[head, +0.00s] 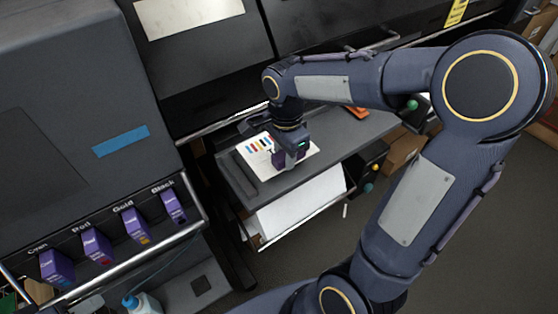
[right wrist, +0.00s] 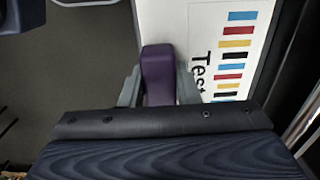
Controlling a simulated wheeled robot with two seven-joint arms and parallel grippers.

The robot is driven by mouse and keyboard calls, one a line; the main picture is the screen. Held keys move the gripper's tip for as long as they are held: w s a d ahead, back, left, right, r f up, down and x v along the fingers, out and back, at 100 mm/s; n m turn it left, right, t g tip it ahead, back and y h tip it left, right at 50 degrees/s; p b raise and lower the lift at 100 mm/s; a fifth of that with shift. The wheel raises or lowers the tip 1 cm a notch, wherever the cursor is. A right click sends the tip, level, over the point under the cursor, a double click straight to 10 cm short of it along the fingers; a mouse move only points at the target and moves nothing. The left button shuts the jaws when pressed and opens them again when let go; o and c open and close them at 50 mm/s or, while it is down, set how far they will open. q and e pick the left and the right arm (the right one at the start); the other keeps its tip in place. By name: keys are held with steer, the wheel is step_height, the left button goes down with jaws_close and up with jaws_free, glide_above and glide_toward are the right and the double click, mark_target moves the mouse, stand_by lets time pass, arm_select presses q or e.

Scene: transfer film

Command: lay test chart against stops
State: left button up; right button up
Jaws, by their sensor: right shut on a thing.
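The test chart (head: 254,158) is a white sheet with coloured bars, on the dark grey table (head: 345,143) in front of the printer. The right wrist view shows its bars and the letters "Test" on the chart (right wrist: 206,20). A dark raised strip (head: 242,172) runs beside the chart's left edge in the head view and may be a stop; I cannot tell whether they touch. My right gripper (head: 287,160) is over the chart's near part, shut on a purple block (right wrist: 158,75) that stands between its fingers. The block's lower end is hidden. My left gripper is out of view.
On the left, a large dark machine holds several purple cartridges, such as the one labelled Black (head: 174,206). A white sheet (head: 303,205) lies below the table's front edge. An orange tool (head: 356,112) lies at the table's back right.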

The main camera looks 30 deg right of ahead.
steer(key=shift+w+a+f, duration=0.2)
steer(key=shift+w+f, duration=0.65)
steer(key=shift+f, duration=0.25)
steer(key=shift+w+f, duration=0.1)
steer(key=shift+f, duration=1.45)
steer(key=shift+f, duration=0.3)
steer(key=o, duration=1)
steer(key=shift+r, duration=0.1)
